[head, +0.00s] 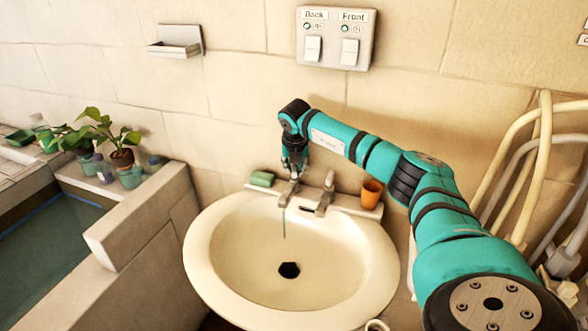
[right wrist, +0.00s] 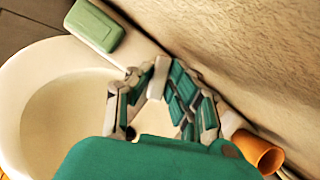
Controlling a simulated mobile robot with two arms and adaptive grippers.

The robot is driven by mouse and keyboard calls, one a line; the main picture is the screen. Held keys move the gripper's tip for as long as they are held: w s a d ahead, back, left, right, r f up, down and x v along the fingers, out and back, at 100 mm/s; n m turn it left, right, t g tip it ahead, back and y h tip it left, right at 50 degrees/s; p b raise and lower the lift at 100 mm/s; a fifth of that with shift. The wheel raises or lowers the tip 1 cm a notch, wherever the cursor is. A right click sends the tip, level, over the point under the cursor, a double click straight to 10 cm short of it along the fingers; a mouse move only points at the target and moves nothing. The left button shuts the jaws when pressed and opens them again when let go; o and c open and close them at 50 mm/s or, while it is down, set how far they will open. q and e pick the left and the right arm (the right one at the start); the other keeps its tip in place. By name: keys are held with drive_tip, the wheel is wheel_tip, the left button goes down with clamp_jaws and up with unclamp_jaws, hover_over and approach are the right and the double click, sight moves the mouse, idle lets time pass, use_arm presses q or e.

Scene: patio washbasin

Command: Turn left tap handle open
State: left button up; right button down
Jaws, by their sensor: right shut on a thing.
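The washbasin (head: 215,235) is cream and oval, with two taps at its back edge. My right gripper (head: 294,172) comes down from above onto the left tap (head: 287,195) and is shut on its handle, which it mostly hides. A thin bluish stream runs down from the left tap's spout into the basin. The right tap (head: 325,198) stands beside it, its handle upright and free. In the right wrist view my right gripper's fingers (right wrist: 155,112) stand around a pale piece of the tap. My left gripper is not in view.
A green soap bar (head: 262,179) lies left of the taps, and an orange cup (head: 371,193) stands to their right, close to my right arm. The wall is close behind. A switch panel (head: 336,38) hangs above. Pipes (head: 535,170) run at the right.

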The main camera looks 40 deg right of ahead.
drive_tip(key=n, duration=0.2)
drive_tip(key=shift+d+n+t+y, duration=0.1)
drive_tip(key=shift+n+t+y, duration=0.3)
drive_tip(key=n+y, duration=0.1)
drive_tip(key=n, duration=0.2)
drive_tip(key=shift+r+n+b, duration=0.1)
drive_tip(key=shift+n+b, duration=0.2)
drive_tip(key=shift+b, duration=0.05)
drive_tip(key=n+y, duration=0.1)
drive_tip(key=n, duration=0.2)
drive_tip(key=shift+d+y, duration=0.1)
drive_tip(key=shift+y, duration=0.3)
drive_tip(key=shift+n+y, duration=0.6)
drive_tip(key=shift+n, duration=1.3)
drive_tip(key=shift+d, duration=0.1)
